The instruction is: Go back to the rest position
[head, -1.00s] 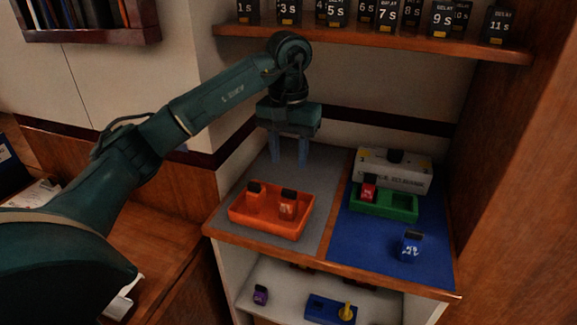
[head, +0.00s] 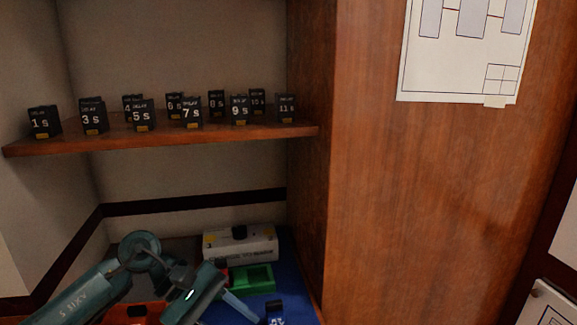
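No held object shows. My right gripper is out of view.
An orange tray (head: 108,315) is mostly hidden behind my arm. A green tray (head: 253,278) stands before a white box (head: 240,244) on the blue mat (head: 292,272). Several black delay blocks line the wooden shelf (head: 165,137) above. A wooden panel (head: 420,190) closes the right side.

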